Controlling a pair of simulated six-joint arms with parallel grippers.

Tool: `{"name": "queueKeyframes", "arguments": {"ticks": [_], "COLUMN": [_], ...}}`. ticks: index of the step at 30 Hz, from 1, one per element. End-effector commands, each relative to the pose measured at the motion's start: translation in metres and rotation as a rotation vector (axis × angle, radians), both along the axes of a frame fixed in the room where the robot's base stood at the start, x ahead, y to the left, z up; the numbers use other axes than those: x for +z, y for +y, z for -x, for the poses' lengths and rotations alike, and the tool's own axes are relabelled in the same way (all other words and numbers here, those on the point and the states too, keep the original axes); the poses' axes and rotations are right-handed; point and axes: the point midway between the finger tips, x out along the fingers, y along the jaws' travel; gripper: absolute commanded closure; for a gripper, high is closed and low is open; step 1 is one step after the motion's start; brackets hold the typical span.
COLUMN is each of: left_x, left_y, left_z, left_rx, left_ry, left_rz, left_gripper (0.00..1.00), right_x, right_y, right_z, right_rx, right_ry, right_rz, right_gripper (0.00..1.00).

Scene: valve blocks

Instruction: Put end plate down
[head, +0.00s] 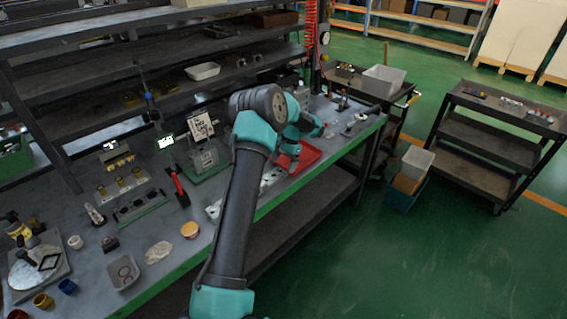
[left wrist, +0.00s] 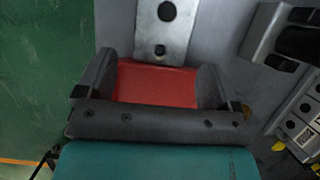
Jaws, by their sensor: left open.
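My left arm reaches across the bench in the head view. Its gripper (head: 285,163) is low over the bench beside a red tray (head: 309,156), with the fingertips too small to make out there. In the left wrist view my left gripper (left wrist: 157,64) is open, its two fingers apart. A red surface (left wrist: 157,86) shows between them. A pale metal plate with two dark holes (left wrist: 180,35) lies just beyond the fingertips; I cannot tell whether it is the end plate. In the head view a pale strip with holes (head: 214,210) lies partly behind my arm. My right gripper is not in view.
The bench's green front edge (head: 352,144) runs close to the tray. Shelves rise behind. A dark cart (head: 498,118) stands apart at right.

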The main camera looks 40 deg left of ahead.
Motion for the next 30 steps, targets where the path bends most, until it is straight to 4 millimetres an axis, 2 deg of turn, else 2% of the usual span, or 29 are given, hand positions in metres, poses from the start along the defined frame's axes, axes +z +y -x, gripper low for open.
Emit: {"name": "queueKeyframes", "arguments": {"ticks": [8,21,26,30], "left_x": [0.02,0.094,0.114,0.122], "left_y": [0.0,-0.001,-0.001,-0.001], "left_z": [-0.004,-0.035,-0.043,-0.046], "left_rx": [0.0,0.0,0.001,0.0], "left_ry": [-0.002,-0.003,-0.002,-0.001], "left_rz": [-0.001,-0.001,0.0,0.0], "left_gripper": [0.13,0.13,0.13,0.13], "right_x": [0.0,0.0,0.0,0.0], "right_y": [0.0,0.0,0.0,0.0], "right_z": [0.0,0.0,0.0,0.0], "right_rx": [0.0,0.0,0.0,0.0], "right_ry": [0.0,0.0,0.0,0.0], "right_rz": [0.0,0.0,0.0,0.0], "right_gripper": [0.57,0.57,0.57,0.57]}}
